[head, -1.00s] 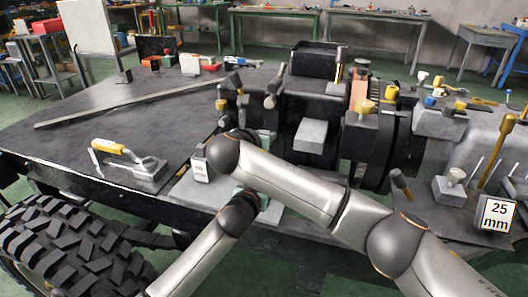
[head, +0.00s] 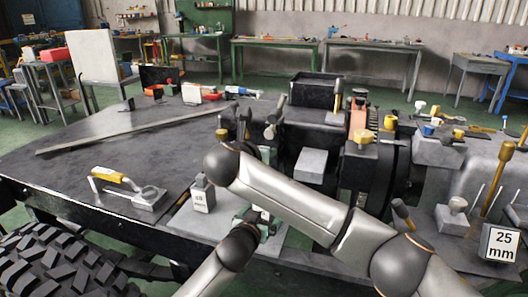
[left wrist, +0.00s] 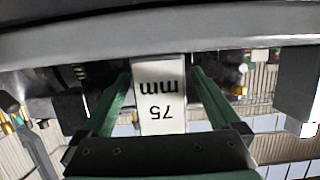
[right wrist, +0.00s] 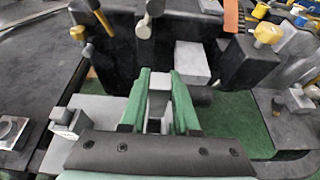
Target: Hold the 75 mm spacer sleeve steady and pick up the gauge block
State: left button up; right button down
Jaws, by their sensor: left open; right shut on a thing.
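The 75 mm spacer sleeve (left wrist: 160,95) shows its white label upside down in the left wrist view. My left gripper (left wrist: 160,75) is open, with one green finger on each side of the sleeve. In the right wrist view my right gripper (right wrist: 161,75) is shut on a grey block (right wrist: 157,103); I cannot tell whether this is the gauge block or part of the sleeve. In the head view my right arm hides most of both grippers and the work between them.
A yellow-handled clamp (head: 125,187) lies on the dark tabletop at left. A 25 mm labelled box (head: 499,245) is at right. Dark machinery (head: 310,150) stands behind; the left tabletop is largely clear.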

pick_arm(q)
jog(key=v, duration=1.2)
jog(key=s+a+f+g, duration=0.1)
jog(key=s+a+f, duration=0.3)
jog(key=s+f, duration=0.25)
jog(key=s+a+f+g+y, duration=0.1)
jog(key=s+a+f, duration=0.2)
jog(key=s+f, duration=0.4)
jog(key=s+a+f+g, duration=0.1)
jog(key=s+a+f, duration=0.35)
jog(key=s, duration=0.45)
pick_arm(e)
jog(key=s+d+f+n+y, duration=0.2)
jog(key=s+d+n+y, duration=0.2)
jog(key=s+d, duration=1.55)
pick_arm(q)
jog(key=s+a+r+n+g+y+p, duration=0.1)
jog(key=s+r+p, duration=0.2)
jog(key=r+p, duration=0.8)
jog(key=p, duration=0.9)
jog(key=shift+s+a+n+g, duration=0.25)
jog(key=shift+a+n+g, duration=0.05)
jog(key=shift+a, duration=0.05)
jog(key=shift+f, duration=0.1)
pick_arm(e)
notch_tip(320, 180, up, 20)
jog(key=w, duration=0.1)
jog(key=shift+r+t, duration=0.2)
jog(key=shift+t, duration=0.1)
